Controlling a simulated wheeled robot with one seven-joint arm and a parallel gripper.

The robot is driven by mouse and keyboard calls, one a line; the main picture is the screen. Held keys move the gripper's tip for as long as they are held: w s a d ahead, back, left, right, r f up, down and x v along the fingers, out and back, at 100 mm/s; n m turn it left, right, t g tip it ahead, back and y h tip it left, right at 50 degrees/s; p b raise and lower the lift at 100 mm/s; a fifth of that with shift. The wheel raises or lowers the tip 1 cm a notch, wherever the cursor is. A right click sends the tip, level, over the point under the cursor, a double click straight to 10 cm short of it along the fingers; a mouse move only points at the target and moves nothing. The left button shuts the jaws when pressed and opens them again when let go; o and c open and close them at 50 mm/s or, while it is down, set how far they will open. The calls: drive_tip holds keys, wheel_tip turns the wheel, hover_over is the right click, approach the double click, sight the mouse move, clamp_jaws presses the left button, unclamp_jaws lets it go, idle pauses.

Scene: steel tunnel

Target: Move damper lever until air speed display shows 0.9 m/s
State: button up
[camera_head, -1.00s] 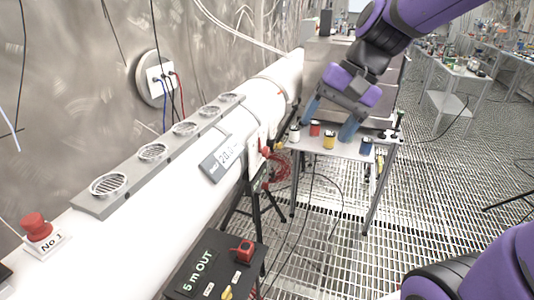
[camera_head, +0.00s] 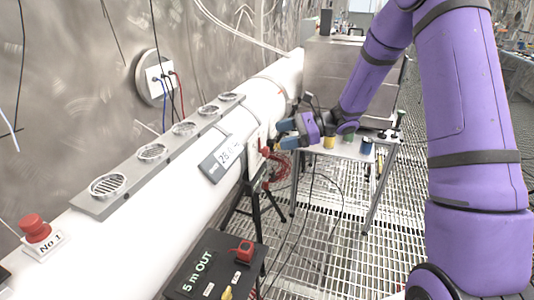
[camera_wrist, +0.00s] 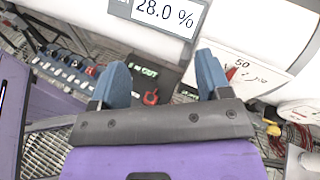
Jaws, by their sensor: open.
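A grey-framed display (camera_head: 222,158) is mounted on the white duct. In the wrist view the display (camera_wrist: 165,14) reads 28.0 %, not a speed in m/s. A white scale plate (camera_wrist: 250,70) marked 50 sits on the duct, with a small red pointer or lever part (camera_wrist: 231,73) on it. In the head view the plate (camera_head: 254,152) is seen edge-on. My gripper (camera_head: 283,133) is open and empty beside the duct, close to the plate. In the wrist view its blue fingers (camera_wrist: 161,62) are apart, the right one nearest the red part. I cannot tell whether they touch.
A dark box marked 5 m OUT (camera_head: 205,270) stands below the duct. Red cables (camera_head: 280,168) hang near the plate. A small table (camera_head: 345,148) with several coloured jars stands behind. A red button (camera_head: 36,228) is at the left.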

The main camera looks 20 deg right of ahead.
sight(268, 153)
drive_tip(key=w+d+f+m+t, duration=0.3)
drive_tip(key=w+f+m+t, duration=0.15)
drive_tip(key=f, duration=0.25)
drive_tip(key=w+d+f+m+t, duration=0.3)
drive_tip(key=d+f+m, duration=0.15)
drive_tip(key=f, duration=0.35)
drive_tip(key=x, duration=1.1)
drive_tip(key=shift+a, duration=0.15)
drive_tip(key=shift+c, duration=0.5)
drive_tip(key=c, duration=0.8)
drive_tip(key=shift+n, duration=1.6)
drive_tip(key=o, duration=0.9)
